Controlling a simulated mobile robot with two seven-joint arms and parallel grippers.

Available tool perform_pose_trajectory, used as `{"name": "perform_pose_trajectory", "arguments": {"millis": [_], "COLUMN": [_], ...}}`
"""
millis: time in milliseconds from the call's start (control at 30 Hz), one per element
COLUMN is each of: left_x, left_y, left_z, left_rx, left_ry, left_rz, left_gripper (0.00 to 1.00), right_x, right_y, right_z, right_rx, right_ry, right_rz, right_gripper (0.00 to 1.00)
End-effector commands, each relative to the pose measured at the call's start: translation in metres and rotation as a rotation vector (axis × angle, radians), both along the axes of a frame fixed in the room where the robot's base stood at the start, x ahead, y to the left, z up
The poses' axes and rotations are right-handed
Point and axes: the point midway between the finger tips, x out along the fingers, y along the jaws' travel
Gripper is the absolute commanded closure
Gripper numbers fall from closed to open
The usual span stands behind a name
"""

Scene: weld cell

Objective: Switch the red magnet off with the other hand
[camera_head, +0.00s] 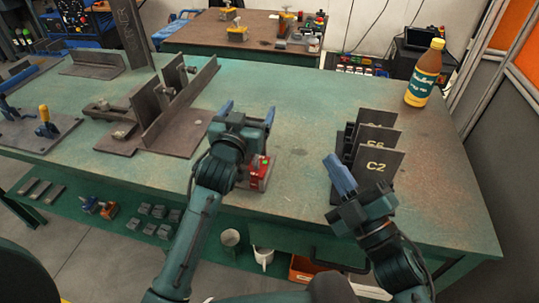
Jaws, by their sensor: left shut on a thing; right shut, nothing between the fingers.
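The red magnet (259,176) stands on the green bench just right of my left wrist, with a small green spot on its upper part. My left gripper (248,112) is past the magnet, with its blue fingers set apart around something that I cannot make out behind the gripper body. My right gripper (331,162) is shut and empty. It is right of the magnet and apart from it, beside the dark upright plates. The magnet's switch is too small to tell.
Dark plates marked C2 (377,166) and others stand close behind my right gripper. A bottle (424,74) stands at the back right. A steel angle fixture (180,108) is left of my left gripper. The bench (330,104) is clear between the bottle and the fixture.

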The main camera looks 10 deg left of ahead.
Motion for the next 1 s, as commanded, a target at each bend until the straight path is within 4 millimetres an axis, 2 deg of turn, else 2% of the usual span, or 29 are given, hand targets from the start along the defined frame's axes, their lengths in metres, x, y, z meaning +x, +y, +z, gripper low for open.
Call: {"name": "perform_pose_trajectory", "arguments": {"millis": [33,100,200,300,400,533,700,900,1000], "left_x": [0.0,0.0,0.0,0.0,0.0,0.0,0.0,0.0,0.0], "left_y": [0.0,0.0,0.0,0.0,0.0,0.0,0.0,0.0,0.0], "left_z": [0.001,0.001,0.001,0.001,0.001,0.001,0.001,0.001,0.001], "left_rx": [0.0,0.0,0.0,0.0,0.0,0.0,0.0,0.0,0.0], "left_ry": [-0.002,-0.002,-0.002,-0.002,-0.003,-0.003,-0.003,-0.003,-0.003], "left_rz": [0.0,0.0,0.0,0.0,0.0,0.0,0.0,0.0,0.0], "left_gripper": [0.64,0.64,0.64,0.64,0.64,0.64,0.64,0.64,0.64], "right_x": [0.002,-0.002,-0.01,-0.016,-0.016,-0.003,0.028,0.053,0.057], "right_y": [0.014,0.033,0.057,0.075,0.084,0.079,0.052,0.025,0.023], "right_z": [0.019,0.038,0.053,0.055,0.047,0.03,0.015,0.012,0.008], "right_rx": [-0.08,-0.197,-0.373,-0.561,-0.764,-1.041,-1.363,-1.574,-1.605], "right_ry": [-0.146,-0.347,-0.627,-0.895,-1.144,-1.42,-1.643,-1.733,-1.742], "right_rz": [0.043,0.105,0.197,0.295,0.403,0.549,0.725,0.848,0.869], "right_gripper": [1.0,1.0,1.0,1.0,1.0,1.0,1.0,1.0,1.0]}}
